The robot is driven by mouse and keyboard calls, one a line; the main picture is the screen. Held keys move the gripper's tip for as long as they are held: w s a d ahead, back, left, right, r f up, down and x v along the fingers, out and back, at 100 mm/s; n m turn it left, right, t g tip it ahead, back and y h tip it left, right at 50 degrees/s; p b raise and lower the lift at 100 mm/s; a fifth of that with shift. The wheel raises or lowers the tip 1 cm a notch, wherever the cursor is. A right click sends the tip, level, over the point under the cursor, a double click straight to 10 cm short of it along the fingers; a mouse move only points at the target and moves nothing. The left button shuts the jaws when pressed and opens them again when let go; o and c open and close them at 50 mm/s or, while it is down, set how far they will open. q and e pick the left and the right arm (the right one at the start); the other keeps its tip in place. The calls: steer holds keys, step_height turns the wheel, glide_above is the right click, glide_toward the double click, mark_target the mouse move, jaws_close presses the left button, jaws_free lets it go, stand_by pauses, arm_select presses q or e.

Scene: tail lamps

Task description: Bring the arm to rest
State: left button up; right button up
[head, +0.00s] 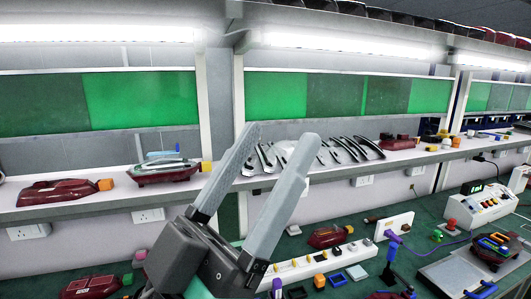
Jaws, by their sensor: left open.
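My left gripper (260,170) is large in the middle of the head view. Its two grey fingers point up and right and stand apart, with nothing between them. It is raised in front of the shelf and touches nothing that I can see. Dark red tail lamps lie on the shelf: one at the left (58,191), one nearer the middle (165,172). Another red lamp (328,236) lies on the green bench, and one more (90,287) is at the lower left. My right gripper is not seen.
The long shelf (120,197) runs across behind the gripper, with several curved strips (345,150) on it. The green bench (430,222) below holds a white power strip (305,266), a control box (485,205) and a grey plate (450,277) at the right.

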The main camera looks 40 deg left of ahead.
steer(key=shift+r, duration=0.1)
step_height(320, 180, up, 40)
steer(key=p, duration=4)
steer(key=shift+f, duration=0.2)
